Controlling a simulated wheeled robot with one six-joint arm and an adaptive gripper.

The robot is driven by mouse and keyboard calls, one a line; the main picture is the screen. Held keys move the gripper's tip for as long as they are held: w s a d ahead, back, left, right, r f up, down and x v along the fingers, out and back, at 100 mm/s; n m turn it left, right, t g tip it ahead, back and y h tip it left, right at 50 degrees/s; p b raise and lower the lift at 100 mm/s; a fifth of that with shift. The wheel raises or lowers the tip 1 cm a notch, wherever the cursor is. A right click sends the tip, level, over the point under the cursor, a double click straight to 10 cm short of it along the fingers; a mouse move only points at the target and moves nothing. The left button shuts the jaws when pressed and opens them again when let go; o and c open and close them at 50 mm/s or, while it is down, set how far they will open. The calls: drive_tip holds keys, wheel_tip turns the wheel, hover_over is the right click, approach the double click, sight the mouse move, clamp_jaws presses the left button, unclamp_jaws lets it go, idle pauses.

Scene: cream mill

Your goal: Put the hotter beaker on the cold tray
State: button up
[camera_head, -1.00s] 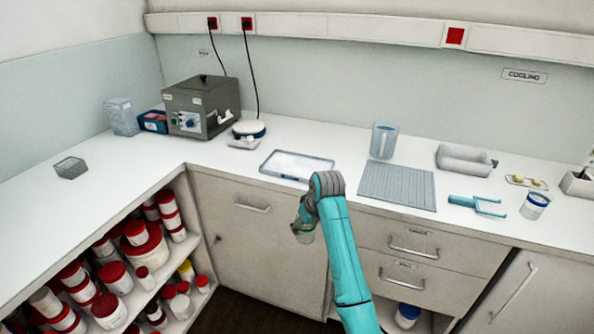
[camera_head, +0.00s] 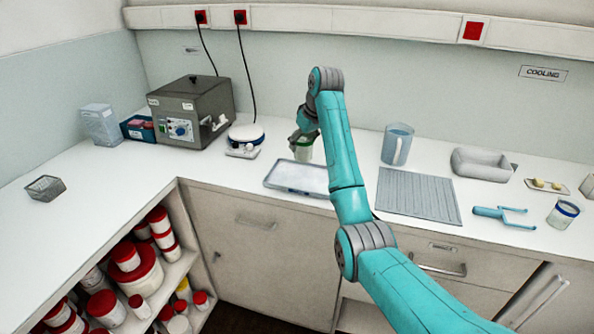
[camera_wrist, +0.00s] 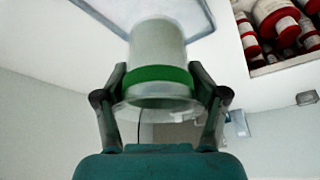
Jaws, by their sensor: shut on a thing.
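My gripper (camera_head: 302,138) is shut on a beaker with a green band (camera_head: 303,152). In the wrist view the two fingers (camera_wrist: 158,88) clasp the beaker (camera_wrist: 158,45) from both sides at its green band. In the head view the beaker appears upright at the back edge of a pale, blue-rimmed tray (camera_head: 280,186); I cannot tell whether it touches anything. Part of the tray (camera_wrist: 200,12) shows beyond the beaker in the wrist view. A second beaker, with a blue band (camera_head: 563,214), stands on the counter at the far right.
A grey ridged mat (camera_head: 418,194) lies right of the tray, with a clear jug (camera_head: 397,145) behind it. A white round device (camera_head: 246,136) and a grey oven-like box (camera_head: 190,110) stand to the left. A turquoise tool (camera_head: 505,214) lies right of the mat. The left counter is mostly clear.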

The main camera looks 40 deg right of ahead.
wheel_tip(320, 180, down, 10)
drive_tip(key=shift+r, duration=0.1)
idle(0.4)
drive_tip(key=o, duration=1.6)
drive_tip(key=shift+c, duration=0.2)
